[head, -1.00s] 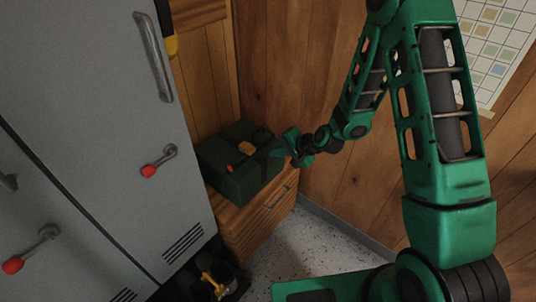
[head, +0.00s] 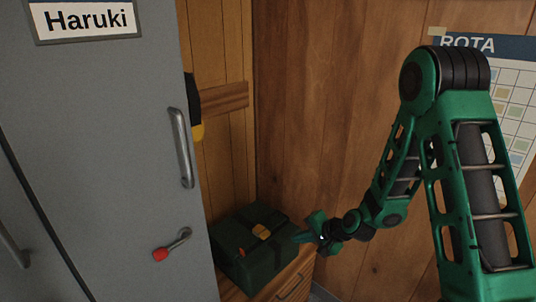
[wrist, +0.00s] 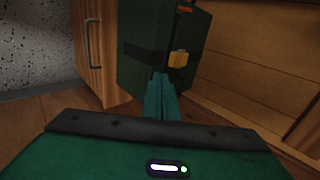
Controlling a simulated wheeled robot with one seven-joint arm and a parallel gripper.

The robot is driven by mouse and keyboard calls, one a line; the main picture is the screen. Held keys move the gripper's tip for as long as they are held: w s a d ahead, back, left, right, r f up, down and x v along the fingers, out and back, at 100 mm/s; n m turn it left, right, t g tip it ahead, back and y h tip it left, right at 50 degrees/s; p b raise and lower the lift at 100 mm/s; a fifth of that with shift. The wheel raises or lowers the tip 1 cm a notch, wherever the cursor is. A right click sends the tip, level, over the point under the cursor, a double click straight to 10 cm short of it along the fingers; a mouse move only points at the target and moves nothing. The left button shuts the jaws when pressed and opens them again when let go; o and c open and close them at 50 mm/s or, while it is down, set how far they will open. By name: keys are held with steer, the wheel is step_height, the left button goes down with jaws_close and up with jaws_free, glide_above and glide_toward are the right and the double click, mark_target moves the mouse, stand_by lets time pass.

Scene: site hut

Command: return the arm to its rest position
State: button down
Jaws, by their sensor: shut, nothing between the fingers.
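My green arm reaches down from the right in the head view, bent at its elbow. My gripper (head: 303,237) is at its lower end, just right of a dark green box (head: 243,262). In the wrist view my gripper's fingers (wrist: 160,88) are together with nothing between them. The dark green box, with its yellow clasp (wrist: 178,58), shows just beyond the fingertips there. I cannot tell whether the fingertips touch it.
The box stands on a low wooden drawer unit (head: 296,279) in the corner. A grey locker (head: 100,130) labelled "Haruki", with a red-tipped handle, stands to the left. A wooden wall with a rota sheet (head: 515,110) is behind my arm. Speckled floor (wrist: 35,45) shows in the wrist view.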

steer(key=s+d+r+n+g+h, duration=0.2)
steer(key=s+d+r+h, duration=0.1)
steer(key=s+d+r, duration=0.6)
steer(key=s+d+r+n+g+h, duration=0.2)
steer(key=s+d+r, duration=0.35)
steer(key=d, duration=0.65)
steer(key=s+d+r+g, duration=0.1)
steer(key=s+d+r, duration=0.2)
steer(key=s, duration=0.8)
steer(key=s+d+r+m+g+h, duration=0.1)
steer(key=s+d+r, duration=0.2)
steer(key=s, duration=0.7)
steer(key=shift+s+r+g, duration=0.4)
steer(key=shift+r, duration=0.4)
